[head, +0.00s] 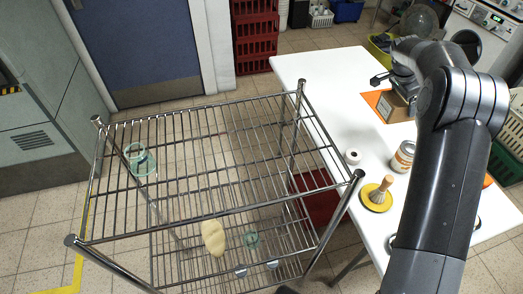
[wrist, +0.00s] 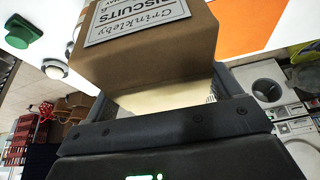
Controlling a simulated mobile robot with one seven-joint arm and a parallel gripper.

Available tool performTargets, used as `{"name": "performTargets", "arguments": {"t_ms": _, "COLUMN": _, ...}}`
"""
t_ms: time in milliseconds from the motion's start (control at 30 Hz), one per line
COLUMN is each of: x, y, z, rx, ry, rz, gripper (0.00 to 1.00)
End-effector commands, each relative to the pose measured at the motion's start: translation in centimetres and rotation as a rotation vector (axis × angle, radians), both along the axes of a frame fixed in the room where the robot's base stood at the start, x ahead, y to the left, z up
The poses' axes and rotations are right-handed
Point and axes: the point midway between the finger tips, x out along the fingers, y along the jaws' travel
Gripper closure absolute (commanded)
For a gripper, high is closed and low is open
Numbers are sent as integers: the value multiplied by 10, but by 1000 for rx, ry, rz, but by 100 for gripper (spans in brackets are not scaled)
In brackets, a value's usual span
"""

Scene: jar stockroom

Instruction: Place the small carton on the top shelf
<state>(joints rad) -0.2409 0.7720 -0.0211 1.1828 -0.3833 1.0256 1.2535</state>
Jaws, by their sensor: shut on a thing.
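The small carton (head: 393,106) is a brown cardboard box at the far right of the white table, by an orange mat. My gripper (head: 403,82) is above it, shut on it. In the wrist view the carton (wrist: 150,50) sits between both fingers, its label reading "Crinkleby Biscuits". I cannot tell whether it touches the table. The top shelf (head: 228,206) is the upper level of a chrome wire rack, left of the table. A greenish glass vessel (head: 140,161) shows at its left; the rest of the top looks bare.
A pale yellow lump (head: 213,237) lies on a lower shelf. Rack posts rise at the corners.

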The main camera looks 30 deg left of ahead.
Motion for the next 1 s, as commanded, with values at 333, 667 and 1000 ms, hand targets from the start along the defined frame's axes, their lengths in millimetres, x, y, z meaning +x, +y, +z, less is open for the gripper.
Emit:
{"name": "performTargets", "arguments": {"t_ms": 333, "x": -87, "y": 95, "z": 95, "rx": 4, "ry": 0, "rz": 317, "gripper": 47}}
{"name": "performTargets", "arguments": {"t_ms": 667, "x": -191, "y": 156, "z": 163, "rx": 5, "ry": 3, "rz": 624, "gripper": 47}}
{"name": "performTargets", "arguments": {"t_ms": 1000, "x": -312, "y": 188, "z": 212, "rx": 4, "ry": 10, "rz": 950, "gripper": 47}}
